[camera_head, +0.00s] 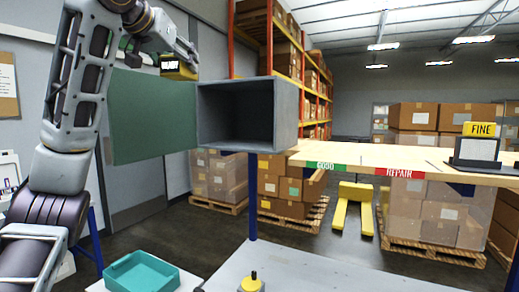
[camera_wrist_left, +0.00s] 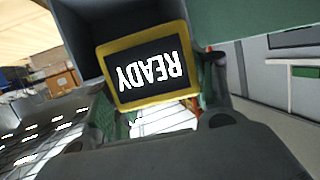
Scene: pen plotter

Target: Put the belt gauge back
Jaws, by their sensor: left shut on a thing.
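The belt gauge (camera_head: 178,68) is a yellow-edged device with a dark screen reading READY. My left gripper (camera_head: 180,54) is shut on it and holds it in the air, up and left of the open grey box (camera_head: 291,110). In the left wrist view the gauge (camera_wrist_left: 150,103) fills the middle between the fingers, its text upside down. The grey box has a dark, empty-looking inside and a green door (camera_head: 155,118) swung open to the left. The gauge is in front of or above the door, apart from the box opening. My right gripper is not in view.
A wooden shelf (camera_head: 350,156) with GOOD and REPAIR labels runs right from the box. A dark stand with a yellow FINE sign (camera_head: 480,129) is at its right end. A teal tray (camera_head: 142,274) and a yellow item with a black knob (camera_head: 252,284) are below.

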